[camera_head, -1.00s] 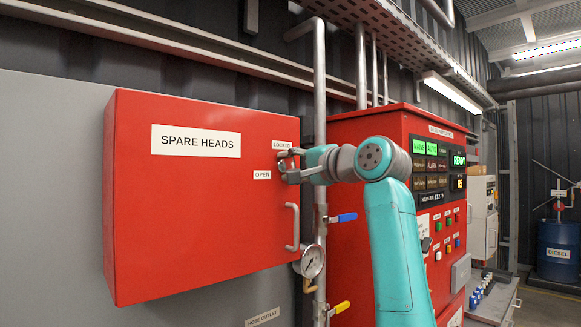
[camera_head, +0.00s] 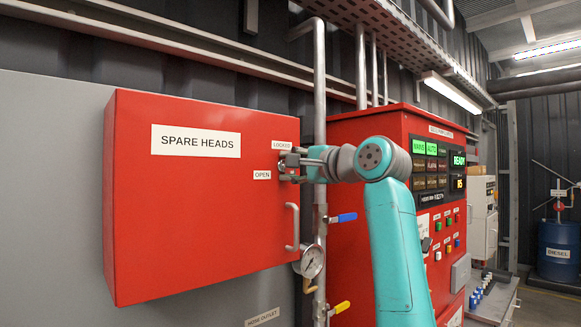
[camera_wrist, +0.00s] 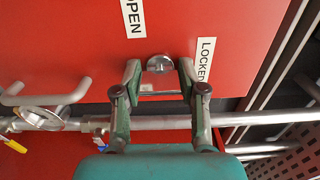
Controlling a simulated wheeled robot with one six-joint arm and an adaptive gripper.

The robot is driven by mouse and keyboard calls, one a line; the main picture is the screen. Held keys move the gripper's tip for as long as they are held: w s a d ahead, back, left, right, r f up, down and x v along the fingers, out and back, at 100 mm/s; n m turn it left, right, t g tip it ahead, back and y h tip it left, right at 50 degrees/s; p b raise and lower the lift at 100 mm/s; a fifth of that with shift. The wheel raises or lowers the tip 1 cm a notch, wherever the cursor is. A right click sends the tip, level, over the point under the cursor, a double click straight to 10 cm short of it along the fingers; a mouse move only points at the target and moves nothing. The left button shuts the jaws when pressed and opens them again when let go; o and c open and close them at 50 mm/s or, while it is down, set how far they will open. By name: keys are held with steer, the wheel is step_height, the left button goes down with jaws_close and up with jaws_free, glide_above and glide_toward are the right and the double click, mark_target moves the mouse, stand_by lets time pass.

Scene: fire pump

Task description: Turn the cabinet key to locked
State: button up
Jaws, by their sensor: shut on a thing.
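The red cabinet (camera_head: 200,220) marked SPARE HEADS has a small silver key lock at the right of its door. The LOCKED label (camera_head: 281,145) is just above the lock and the OPEN label (camera_head: 262,175) is to its left. My gripper (camera_head: 287,161) is at the lock and covers most of the key in the head view. In the wrist view the key and its round lock (camera_wrist: 160,63) show between my two fingers (camera_wrist: 160,74), which are shut on the key. The key's exact angle is hard to tell.
The cabinet's door handle (camera_head: 293,227) is below my gripper. A vertical pipe with a gauge (camera_head: 311,262) and a blue-handled valve (camera_head: 342,217) runs close at the right. The red pump panel (camera_head: 385,125) stands behind my arm.

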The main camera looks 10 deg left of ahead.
steer(key=o, duration=1.2)
steer(key=shift+c, duration=0.2)
steer(key=v, duration=1.2)
